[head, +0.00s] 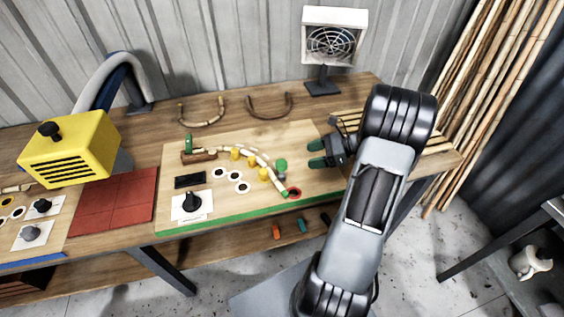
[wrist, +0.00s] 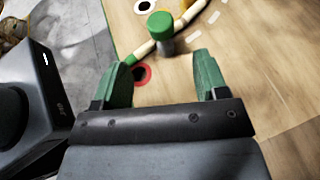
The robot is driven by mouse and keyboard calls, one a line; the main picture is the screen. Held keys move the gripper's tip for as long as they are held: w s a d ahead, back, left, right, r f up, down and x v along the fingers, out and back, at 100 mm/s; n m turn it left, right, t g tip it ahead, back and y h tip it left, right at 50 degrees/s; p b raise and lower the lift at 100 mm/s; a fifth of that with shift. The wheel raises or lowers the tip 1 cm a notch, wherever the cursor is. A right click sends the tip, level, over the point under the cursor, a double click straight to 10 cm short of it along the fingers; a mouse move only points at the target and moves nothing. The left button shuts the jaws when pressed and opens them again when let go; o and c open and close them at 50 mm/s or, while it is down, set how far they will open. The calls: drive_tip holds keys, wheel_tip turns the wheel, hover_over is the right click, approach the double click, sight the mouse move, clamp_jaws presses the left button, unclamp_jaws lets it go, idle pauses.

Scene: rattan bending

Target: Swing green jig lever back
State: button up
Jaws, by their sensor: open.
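A green-edged wooden jig board (head: 235,211) lies on the bench. On it a pale rattan strip (head: 258,156) curves along yellow pegs (head: 250,161) from a brown block (head: 198,157) to a green-tipped end by a red-ringed hole (head: 294,193). A green knob on a short grey post (head: 281,165) stands beside the strip near that end. It also shows in the wrist view (wrist: 160,25), beyond the fingertips. Another upright green piece (head: 188,143) stands at the brown block. I cannot tell which green part is the lever. My gripper (head: 314,154) is open and empty, right of the knob and apart from it.
A black dial on a white plate (head: 191,204) and several white-ringed holes sit on the board. A red mat (head: 115,208) and yellow machine (head: 70,150) are left. A slatted rack (head: 428,143) is right.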

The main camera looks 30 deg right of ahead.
sight(284, 163)
drive_tip(key=p+x, duration=0.1)
drive_tip(key=x, duration=1)
drive_tip(key=shift+s+a, duration=0.1)
clamp_jaws()
idle(0.3)
